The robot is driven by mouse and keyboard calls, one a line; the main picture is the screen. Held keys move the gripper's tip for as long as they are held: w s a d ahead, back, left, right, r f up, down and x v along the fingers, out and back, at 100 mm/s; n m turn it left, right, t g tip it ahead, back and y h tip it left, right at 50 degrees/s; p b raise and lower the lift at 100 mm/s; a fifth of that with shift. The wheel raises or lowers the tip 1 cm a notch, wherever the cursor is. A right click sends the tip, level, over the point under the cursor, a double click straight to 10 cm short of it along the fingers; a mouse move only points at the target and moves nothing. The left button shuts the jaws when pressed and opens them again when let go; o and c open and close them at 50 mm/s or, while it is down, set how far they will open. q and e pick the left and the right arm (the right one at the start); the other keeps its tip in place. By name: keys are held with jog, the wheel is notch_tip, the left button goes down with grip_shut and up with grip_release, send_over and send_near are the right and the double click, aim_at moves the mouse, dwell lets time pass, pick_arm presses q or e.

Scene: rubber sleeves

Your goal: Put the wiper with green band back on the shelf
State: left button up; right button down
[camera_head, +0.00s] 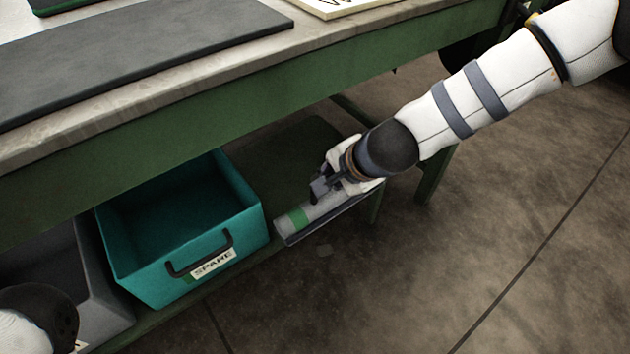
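The wiper (284,226) is a pale grey roll-like body with a green band near its left end and a dark strip along its front lower edge. It lies at a slant at the front edge of the low shelf (262,260), right of the teal crate. My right gripper (319,191) has its fingers on the wiper just right of the green band and appears shut on it. The gripper hides part of the wiper, and I cannot tell whether the wiper touches the shelf. My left gripper is out of view; only part of my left arm shows at lower left.
A teal crate (237,203) labelled SPARE stands on the low shelf, with a grey bin (92,290) to its left. The bench top (300,32) above carries a dark mat (130,55) and overhangs the shelf. Open floor (470,260) lies to the right.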

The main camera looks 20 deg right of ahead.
jog(key=w+d+f+b, duration=0.1)
jog(key=w+f+b, duration=0.1)
jog(key=w+f, duration=0.2)
jog(key=w+d+f+b, duration=0.1)
jog(key=w+f+b, duration=0.2)
jog(key=w+f, duration=0.1)
jog(key=w+d+f+b, duration=0.1)
jog(key=w+f+b, duration=0.1)
jog(key=w+f, duration=0.2)
jog(key=shift+w+d+f, duration=0.15)
jog(key=shift+d+f, duration=0.1)
jog(key=shift+f, duration=0.2)
jog(key=shift+r, duration=0.15)
jog(key=c, duration=1.6)
grip_release()
jog(key=shift+c, duration=0.2)
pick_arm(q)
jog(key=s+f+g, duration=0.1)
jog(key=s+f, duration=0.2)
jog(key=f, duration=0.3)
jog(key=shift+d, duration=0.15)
